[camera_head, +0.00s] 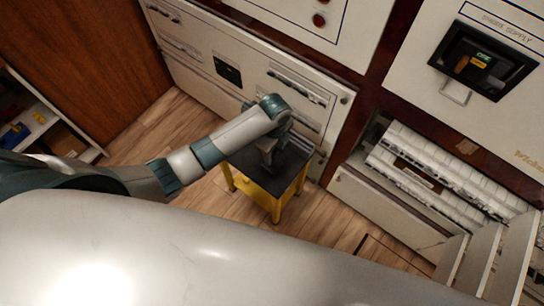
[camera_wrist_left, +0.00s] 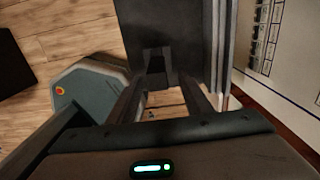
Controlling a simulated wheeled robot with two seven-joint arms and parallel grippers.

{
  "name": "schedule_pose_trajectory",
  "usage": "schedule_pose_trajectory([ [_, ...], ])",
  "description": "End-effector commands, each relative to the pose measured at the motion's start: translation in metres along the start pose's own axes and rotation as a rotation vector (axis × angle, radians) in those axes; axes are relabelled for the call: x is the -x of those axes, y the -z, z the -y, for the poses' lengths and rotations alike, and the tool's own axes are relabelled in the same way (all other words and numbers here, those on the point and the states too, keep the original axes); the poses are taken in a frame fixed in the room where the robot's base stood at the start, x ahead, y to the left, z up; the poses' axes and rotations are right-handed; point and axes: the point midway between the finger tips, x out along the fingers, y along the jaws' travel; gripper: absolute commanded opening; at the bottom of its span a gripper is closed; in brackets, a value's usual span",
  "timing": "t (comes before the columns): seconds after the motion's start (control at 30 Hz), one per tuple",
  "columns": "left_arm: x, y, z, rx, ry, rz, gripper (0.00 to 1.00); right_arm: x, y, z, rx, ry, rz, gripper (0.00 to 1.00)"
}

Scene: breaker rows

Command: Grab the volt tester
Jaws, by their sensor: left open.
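A small yellow stand with a black top (camera_head: 295,165) stands in front of the cabinets. My left gripper (camera_head: 268,160) is over this top, pointing down, and is open. In the left wrist view the dark top (camera_wrist_left: 160,22) lies beyond the open fingers of my left gripper (camera_wrist_left: 160,88). A small dark shape (camera_wrist_left: 155,62) shows at the top's edge between the fingers. It may be the volt tester, but I cannot tell. No volt tester is clearly visible in the head view, where my arm and gripper hide part of the top. My right gripper is not in view.
White breaker cabinets (camera_head: 205,70) stand close behind the stand. A row of breakers (camera_head: 420,185) and a panel with a dark switch recess (camera_head: 482,62) are at the right. A shelf with small items (camera_head: 38,135) is at the left. Wooden floor (camera_head: 165,125) is clear around the stand.

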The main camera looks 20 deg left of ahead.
Motion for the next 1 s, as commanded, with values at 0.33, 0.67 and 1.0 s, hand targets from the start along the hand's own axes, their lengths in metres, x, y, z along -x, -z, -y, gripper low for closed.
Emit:
schedule_pose_trajectory([
  [0.33,-0.001,0.0,0.0,0.0,-0.001,0.0,0.45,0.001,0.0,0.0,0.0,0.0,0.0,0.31],
  [0.67,-0.029,-0.006,-0.004,0.001,-0.003,-0.001,0.45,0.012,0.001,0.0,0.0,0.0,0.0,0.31],
  [1.0,-0.052,-0.007,-0.003,-0.001,0.0,0.001,0.45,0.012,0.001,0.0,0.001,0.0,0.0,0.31],
])
